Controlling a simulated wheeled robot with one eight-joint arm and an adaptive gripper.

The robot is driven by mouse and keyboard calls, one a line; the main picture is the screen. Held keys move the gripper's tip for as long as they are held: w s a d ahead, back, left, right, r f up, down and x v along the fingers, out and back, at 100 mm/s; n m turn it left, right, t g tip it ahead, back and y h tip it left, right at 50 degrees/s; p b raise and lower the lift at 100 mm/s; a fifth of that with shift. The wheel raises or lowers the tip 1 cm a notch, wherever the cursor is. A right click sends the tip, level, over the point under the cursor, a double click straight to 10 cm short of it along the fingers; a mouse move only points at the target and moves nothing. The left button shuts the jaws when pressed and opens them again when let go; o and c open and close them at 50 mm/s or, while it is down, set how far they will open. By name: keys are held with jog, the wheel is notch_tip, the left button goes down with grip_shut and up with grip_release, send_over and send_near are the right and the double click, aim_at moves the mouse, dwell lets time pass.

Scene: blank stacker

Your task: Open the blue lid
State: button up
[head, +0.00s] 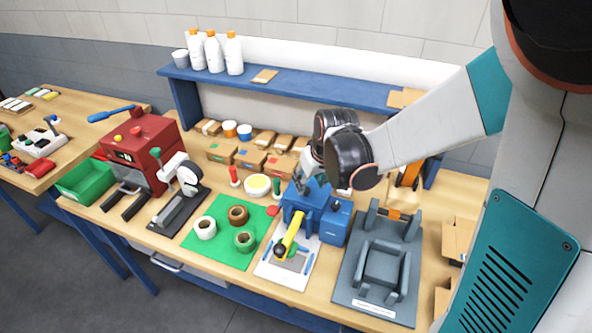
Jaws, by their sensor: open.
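A blue machine (299,208) stands on the bench right of the green mat, with a blue box-shaped part (336,224) on its right side. I cannot tell for sure which blue part is the lid, or whether it is open. A yellow lever with a black knob (280,250) reaches forward from the machine over a pale plate. My gripper (316,186) is open just above and behind the blue machine. It is small and partly hidden by my black wrist. I see nothing held, and cannot tell whether it touches the machine.
A grey fixture (382,270) stands close on the right. A green mat (210,257) with several tape rolls lies on the left, beside a red press (147,150). A blue shelf (290,88) with bottles and several small boxes stand behind.

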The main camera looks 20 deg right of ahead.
aim_at(307, 191)
jog(key=shift+b+x, duration=0.4)
jog(key=shift+x, duration=1.8)
grip_shut()
